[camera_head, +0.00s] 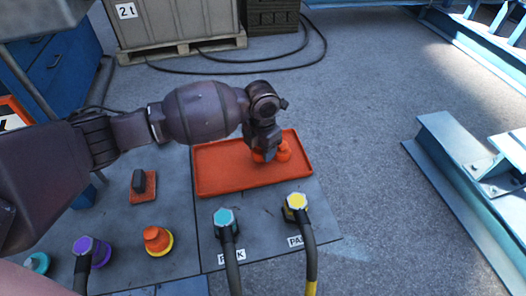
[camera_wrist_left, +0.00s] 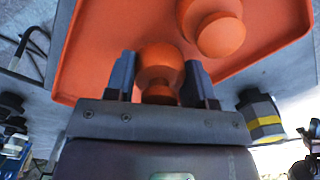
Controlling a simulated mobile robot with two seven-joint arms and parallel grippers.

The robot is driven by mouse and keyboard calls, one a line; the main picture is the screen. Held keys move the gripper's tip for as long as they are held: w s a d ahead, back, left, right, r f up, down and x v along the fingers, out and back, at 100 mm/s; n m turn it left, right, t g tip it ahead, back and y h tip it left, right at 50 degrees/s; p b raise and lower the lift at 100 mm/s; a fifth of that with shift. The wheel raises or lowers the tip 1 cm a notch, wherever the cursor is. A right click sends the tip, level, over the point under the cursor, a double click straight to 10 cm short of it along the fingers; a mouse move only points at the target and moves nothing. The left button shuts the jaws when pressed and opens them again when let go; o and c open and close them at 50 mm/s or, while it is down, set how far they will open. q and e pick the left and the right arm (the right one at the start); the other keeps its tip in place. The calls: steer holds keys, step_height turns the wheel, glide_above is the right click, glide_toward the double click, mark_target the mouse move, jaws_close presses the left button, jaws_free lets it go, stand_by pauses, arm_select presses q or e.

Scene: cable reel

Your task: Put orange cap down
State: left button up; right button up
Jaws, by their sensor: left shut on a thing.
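My left gripper (camera_head: 262,152) reaches over the right part of the orange-red tray (camera_head: 215,178). In the left wrist view its two dark fingers are shut on an orange cap (camera_wrist_left: 160,68) with a round top and narrow waist. I cannot tell whether the held cap touches the tray floor. A second orange cap (camera_wrist_left: 221,34) is in the tray just beside the held one; it also shows in the head view (camera_head: 284,150). The gripper partly hides the held cap in the head view. My right gripper is not in view.
In front of the tray, a teal connector (camera_head: 224,218) and a yellow connector (camera_head: 296,202) stand with thick cables. An orange cap on a yellow ring (camera_head: 156,241) and a purple connector (camera_head: 90,250) are at the left front. The tray's left half is empty.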

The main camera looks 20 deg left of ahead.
arm_select(q)
step_height(320, 180, down, 2)
steer(key=shift+r, duration=0.15)
steer(key=o, duration=1.1)
steer(key=shift+f, duration=0.2)
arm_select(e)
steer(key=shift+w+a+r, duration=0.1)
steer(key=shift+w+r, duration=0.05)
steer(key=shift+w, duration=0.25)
